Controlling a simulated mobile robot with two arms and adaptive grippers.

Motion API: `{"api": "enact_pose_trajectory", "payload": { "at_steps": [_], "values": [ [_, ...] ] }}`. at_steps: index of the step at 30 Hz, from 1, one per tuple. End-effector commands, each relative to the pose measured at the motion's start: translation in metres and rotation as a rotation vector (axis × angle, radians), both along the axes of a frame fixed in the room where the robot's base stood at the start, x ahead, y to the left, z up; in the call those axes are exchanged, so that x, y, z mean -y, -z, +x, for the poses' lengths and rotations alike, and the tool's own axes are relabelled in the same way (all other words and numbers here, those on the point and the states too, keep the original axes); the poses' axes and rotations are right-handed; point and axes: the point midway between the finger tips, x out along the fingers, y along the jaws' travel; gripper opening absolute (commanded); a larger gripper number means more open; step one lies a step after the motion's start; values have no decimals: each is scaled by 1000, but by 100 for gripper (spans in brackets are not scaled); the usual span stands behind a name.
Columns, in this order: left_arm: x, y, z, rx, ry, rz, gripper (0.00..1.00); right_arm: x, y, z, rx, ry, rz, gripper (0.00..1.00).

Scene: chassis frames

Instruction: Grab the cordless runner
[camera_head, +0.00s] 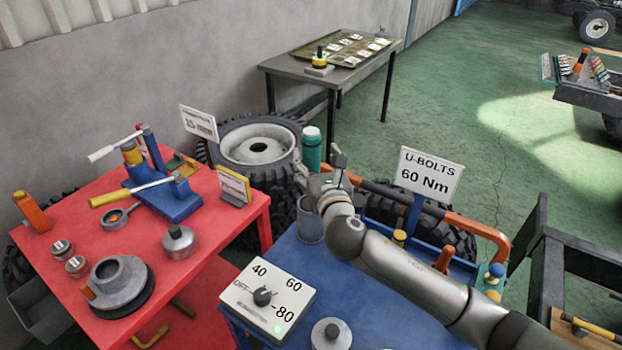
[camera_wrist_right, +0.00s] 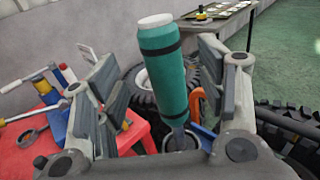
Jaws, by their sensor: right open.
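The cordless runner looks to be the teal cylinder with a white top and dark bands, seen in the head view (camera_head: 311,150) and large in the right wrist view (camera_wrist_right: 165,72). It stands nearly upright, its narrow lower end down in a grey cup (camera_head: 309,226) on the blue table. My right gripper (camera_head: 325,178) is at the runner, above the cup. In the right wrist view its open fingers stand on either side of the runner, with gaps visible at both sides. The runner's lower part is hidden behind my gripper in the head view. My left gripper is out of view.
A dial box (camera_head: 268,298) and a grey knobbed weight (camera_head: 331,335) are on the blue table (camera_head: 300,260). A "U-BOLTS 60 Nm" sign (camera_head: 430,177) stands close right. The red table (camera_head: 215,235) holds tools at left. A tyre (camera_head: 255,145) lies behind.

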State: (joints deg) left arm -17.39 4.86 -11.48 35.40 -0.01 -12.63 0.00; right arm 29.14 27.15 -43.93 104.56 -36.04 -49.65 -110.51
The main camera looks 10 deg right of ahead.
Motion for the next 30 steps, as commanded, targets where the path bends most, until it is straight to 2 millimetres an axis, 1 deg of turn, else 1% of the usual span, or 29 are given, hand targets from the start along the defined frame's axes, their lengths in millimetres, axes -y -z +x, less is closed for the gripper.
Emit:
{"api": "enact_pose_trajectory", "payload": {
  "at_steps": [1,5,8,14,18,22,29,30],
  "values": [
    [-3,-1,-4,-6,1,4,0,1,-1,5,0,2,0,65],
    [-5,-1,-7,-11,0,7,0,1,0,11,-1,2,1,65],
    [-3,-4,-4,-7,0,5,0,0,0,17,-1,2,2,65],
    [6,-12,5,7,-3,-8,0,-2,1,41,-1,2,1,65],
    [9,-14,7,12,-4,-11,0,-2,2,56,-1,2,2,65],
    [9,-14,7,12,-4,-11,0,-2,3,61,-1,1,1,65],
    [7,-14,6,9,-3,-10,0,-2,3,62,-1,1,1,65],
    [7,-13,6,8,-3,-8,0,-2,3,62,-1,1,1,60]
  ]
}}
